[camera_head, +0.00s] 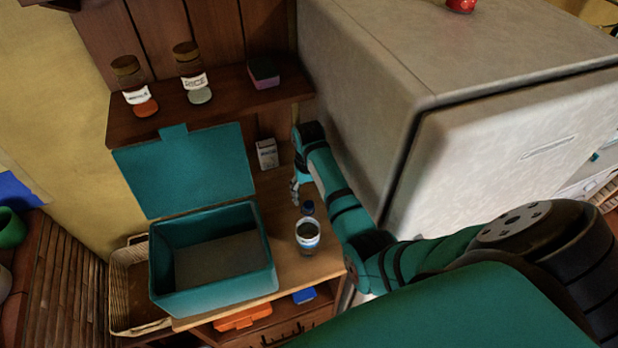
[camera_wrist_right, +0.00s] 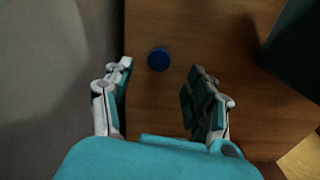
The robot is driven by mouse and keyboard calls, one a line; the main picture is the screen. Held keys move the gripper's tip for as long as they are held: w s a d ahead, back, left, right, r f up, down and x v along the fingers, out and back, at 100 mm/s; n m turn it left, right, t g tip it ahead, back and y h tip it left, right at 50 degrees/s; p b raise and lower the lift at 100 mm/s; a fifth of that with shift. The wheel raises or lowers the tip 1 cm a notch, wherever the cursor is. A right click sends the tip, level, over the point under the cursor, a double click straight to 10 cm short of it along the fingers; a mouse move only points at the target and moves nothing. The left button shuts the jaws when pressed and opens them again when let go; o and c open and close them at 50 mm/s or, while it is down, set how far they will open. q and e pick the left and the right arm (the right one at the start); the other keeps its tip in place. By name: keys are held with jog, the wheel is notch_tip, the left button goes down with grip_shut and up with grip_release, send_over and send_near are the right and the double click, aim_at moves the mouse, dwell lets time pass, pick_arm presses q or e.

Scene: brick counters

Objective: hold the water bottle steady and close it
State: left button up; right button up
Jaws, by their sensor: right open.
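The water bottle (camera_head: 308,238) stands upright on the wooden counter, to the right of the teal box. Its top looks open, with a pale rim. A blue cap (camera_head: 308,208) lies on the counter just behind the bottle. The cap also shows in the right wrist view (camera_wrist_right: 158,59), ahead of and between my fingertips. My right gripper (camera_head: 296,192) is open and empty, pointing down over the counter, a little behind and left of the cap. The bottle is outside the right wrist view. My left gripper does not show.
A teal box (camera_head: 212,290) with its lid open fills the counter's left side. Two labelled jars (camera_head: 187,62) and a sponge (camera_head: 263,73) sit on the shelf. A pale fridge (camera_head: 370,90) bounds the right.

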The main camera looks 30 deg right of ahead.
jog(key=shift+f, duration=0.3)
notch_tip(320, 180, down, 3)
jog(key=shift+f+p, duration=0.15)
jog(key=shift+p, duration=0.6)
jog(key=shift+d+f, duration=0.1)
jog(key=shift+f, duration=0.55)
jog(key=c, duration=0.9)
